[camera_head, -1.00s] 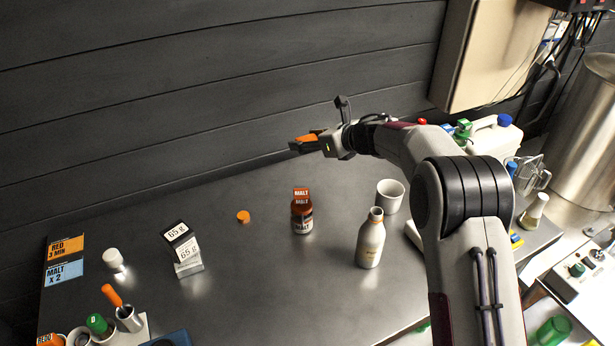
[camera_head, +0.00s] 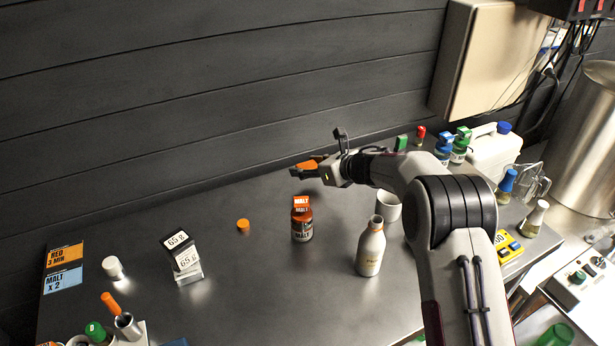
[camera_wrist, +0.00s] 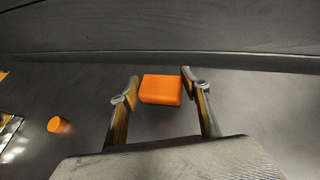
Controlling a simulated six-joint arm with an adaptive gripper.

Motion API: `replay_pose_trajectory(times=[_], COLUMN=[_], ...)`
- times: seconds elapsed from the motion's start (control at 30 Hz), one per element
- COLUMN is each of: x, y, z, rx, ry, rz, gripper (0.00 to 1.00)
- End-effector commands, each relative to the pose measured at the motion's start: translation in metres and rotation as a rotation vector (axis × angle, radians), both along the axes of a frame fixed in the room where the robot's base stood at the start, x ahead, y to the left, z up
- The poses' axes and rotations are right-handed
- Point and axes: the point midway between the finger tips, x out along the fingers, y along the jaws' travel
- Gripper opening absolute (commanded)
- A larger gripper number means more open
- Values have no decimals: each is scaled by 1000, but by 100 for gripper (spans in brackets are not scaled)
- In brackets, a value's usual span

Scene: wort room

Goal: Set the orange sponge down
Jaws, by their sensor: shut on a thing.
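The orange sponge (camera_wrist: 160,89) is a small block between the two fingertips of my gripper (camera_wrist: 160,86) in the wrist view. In the head view the sponge (camera_head: 306,164) shows as an orange patch at the tip of my gripper (camera_head: 304,170). My gripper is shut on it and points left, near the back wall. It appears held above the rear part of the dark worktop (camera_head: 220,280). How high it is above the surface is hard to tell.
A malt jar (camera_head: 302,222), a bottle (camera_head: 371,248) and a white cup (camera_head: 389,207) stand in front of the gripper. An orange cap (camera_head: 243,225) lies to the left, beyond it a 65 g scale display (camera_head: 186,260). The worktop's back left is clear.

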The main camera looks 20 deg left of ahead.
Motion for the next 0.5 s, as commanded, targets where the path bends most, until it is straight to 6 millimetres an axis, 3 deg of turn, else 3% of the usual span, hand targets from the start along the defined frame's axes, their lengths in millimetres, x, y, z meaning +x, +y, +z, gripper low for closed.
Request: replay_pose_trajectory(times=[0.5], x=[0], y=[0], z=[-37], rx=[0], ry=[1], rz=[0], gripper=[31])
